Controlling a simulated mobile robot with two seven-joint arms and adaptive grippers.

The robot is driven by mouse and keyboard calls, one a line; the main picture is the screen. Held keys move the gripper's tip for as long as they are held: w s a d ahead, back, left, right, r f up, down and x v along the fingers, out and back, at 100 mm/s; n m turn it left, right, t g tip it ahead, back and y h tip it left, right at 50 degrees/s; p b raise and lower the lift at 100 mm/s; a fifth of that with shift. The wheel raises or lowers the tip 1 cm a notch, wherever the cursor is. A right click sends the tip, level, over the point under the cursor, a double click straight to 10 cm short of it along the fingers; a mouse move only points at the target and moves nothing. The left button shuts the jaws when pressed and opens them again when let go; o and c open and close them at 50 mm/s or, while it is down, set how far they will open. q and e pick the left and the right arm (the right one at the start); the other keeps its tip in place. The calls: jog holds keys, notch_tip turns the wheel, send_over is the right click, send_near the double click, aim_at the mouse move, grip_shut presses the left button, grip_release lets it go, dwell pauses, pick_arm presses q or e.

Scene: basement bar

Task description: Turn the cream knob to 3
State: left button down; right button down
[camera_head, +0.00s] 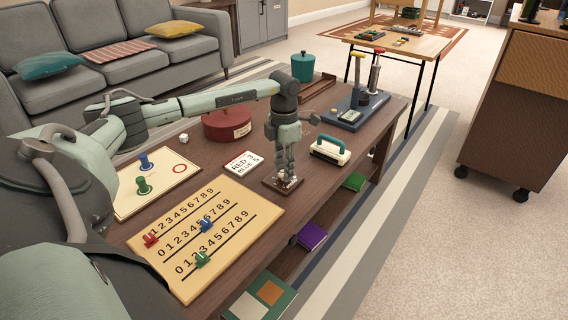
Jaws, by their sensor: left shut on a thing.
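My left gripper (285,172) reaches down onto a small dark brown base (271,183) near the front edge of the table. Its fingers are shut around the cream knob (287,179) on that base. Only a little of the pale knob shows between the fingers, and any numbers or pointer around it are too small or hidden to read. My right gripper is not in view.
On the dark wooden table (258,254), a number board (245,213) with red, blue and green sliders lies to the left. A white card (242,163) lies behind the base. A teal-handled block (330,150) stands to the right, and a red round box (227,124) behind.

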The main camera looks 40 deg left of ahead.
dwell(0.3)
pick_arm(q)
jog(key=c, duration=1.2)
grip_release()
notch_tip(320, 180, up, 12)
